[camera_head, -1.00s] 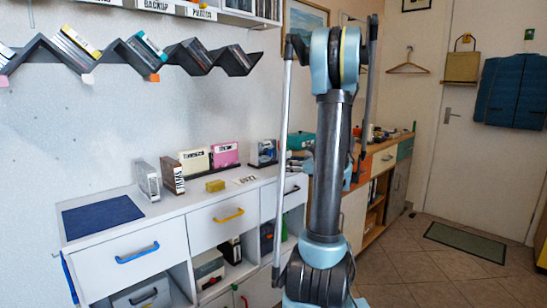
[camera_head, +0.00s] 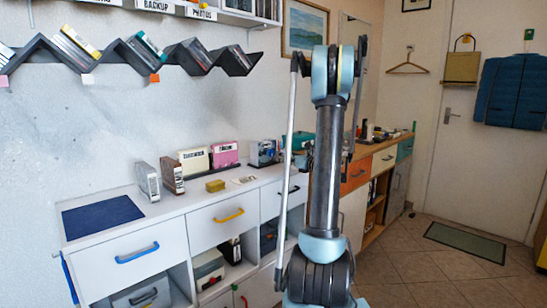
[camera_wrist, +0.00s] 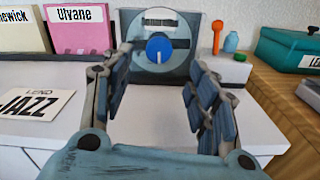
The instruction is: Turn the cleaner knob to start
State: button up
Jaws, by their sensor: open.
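The cleaner is a grey upright unit with a round disc face. In the head view the cleaner (camera_head: 264,153) stands at the back right of the white counter. My gripper (camera_wrist: 160,92) is open and empty in the wrist view. Its two fingers are spread to the left and right below the knob in the picture, and the knob shows between them, apart from both.
A pink box (camera_wrist: 80,30) labelled Ulvane stands left of the cleaner, with a JAZZ card (camera_wrist: 30,104) on the counter (camera_wrist: 140,130). A white block with an orange peg (camera_wrist: 217,35) and a teal case (camera_wrist: 285,50) are on the right.

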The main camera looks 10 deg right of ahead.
aim_at(272, 153)
jog(key=x, duration=0.8)
jog(key=shift+w+a, duration=0.2)
jog(key=shift+w, duration=0.05)
